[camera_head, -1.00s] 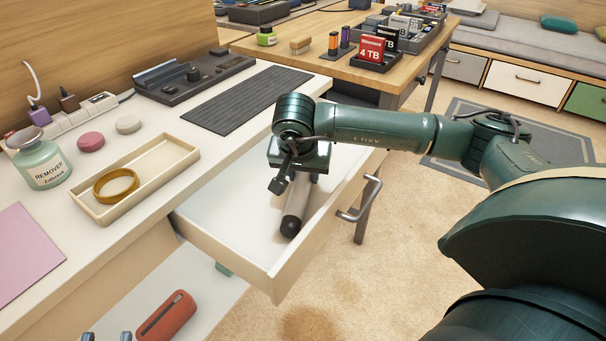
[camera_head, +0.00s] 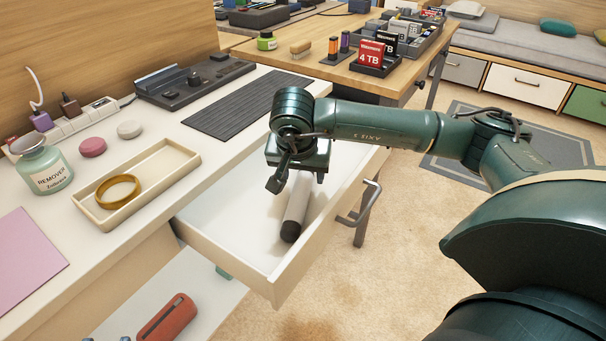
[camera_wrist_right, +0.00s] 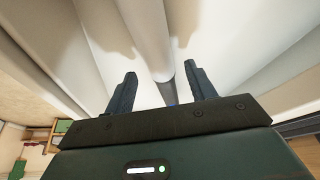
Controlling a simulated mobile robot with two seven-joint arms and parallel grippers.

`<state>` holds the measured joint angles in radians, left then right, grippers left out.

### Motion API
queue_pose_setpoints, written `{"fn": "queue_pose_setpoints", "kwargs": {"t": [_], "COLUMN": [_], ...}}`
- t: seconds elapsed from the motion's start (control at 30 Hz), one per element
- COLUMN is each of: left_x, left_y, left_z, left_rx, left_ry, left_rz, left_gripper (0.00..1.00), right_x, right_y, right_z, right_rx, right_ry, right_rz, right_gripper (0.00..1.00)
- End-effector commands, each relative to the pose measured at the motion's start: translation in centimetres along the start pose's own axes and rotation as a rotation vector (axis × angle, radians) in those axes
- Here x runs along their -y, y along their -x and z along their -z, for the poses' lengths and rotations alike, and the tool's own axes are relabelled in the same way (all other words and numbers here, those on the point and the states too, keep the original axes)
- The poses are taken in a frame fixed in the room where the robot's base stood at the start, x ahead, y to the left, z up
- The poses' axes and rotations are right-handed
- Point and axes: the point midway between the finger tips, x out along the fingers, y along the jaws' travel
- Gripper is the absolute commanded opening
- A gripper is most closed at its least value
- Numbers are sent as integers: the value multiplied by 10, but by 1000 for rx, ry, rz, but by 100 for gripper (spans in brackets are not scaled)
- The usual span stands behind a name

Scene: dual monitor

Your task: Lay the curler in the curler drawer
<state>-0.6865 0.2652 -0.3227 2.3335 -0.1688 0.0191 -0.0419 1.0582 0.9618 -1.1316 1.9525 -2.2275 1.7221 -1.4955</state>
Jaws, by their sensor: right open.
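The curler (camera_head: 296,208), a light grey rod with a dark end, lies in the open white drawer (camera_head: 230,237). Its dark tip points toward the drawer's near end, and its far part is hidden under my right gripper in the head view. My right gripper (camera_head: 297,178) is above the drawer, over the curler's far part. In the right wrist view, the fingers (camera_wrist_right: 158,92) are spread apart and the curler (camera_wrist_right: 148,40) runs between and beyond them. My left gripper is not in view.
The drawer's front with its metal handle (camera_head: 360,204) stands out to the right. On the desk are a cream tray (camera_head: 172,168) with a gold ring, a remover bottle (camera_head: 45,171) and a dark ribbed mat (camera_head: 247,104).

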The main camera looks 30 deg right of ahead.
Motion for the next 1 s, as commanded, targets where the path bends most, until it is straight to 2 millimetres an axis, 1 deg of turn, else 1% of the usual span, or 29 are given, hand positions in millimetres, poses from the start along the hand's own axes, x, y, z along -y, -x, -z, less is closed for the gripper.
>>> {"fn": "queue_pose_setpoints", "kwargs": {"t": [0.03, 0.2, 0.3, 0.4, 0.5, 0.6, 1.0], "left_x": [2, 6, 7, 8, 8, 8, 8], "left_y": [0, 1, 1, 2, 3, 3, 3], "left_z": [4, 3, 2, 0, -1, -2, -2], "left_rx": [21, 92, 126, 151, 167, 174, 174], "left_ry": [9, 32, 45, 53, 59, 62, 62], "left_rz": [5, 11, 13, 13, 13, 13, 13], "left_gripper": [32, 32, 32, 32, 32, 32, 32], "right_x": [1, 1, 1, 1, 0, 0, 0], "right_y": [16, 53, 71, 84, 92, 95, 95], "right_z": [2, 2, 2, 1, 1, 0, 0], "right_rx": [-2, -3, -2, 0, -1, 0, 0], "right_ry": [2, 2, 1, 2, 0, 0, 0], "right_rz": [4, 4, 4, 3, 1, 0, 0], "right_gripper": [55, 55, 55, 55, 55, 55, 55]}}
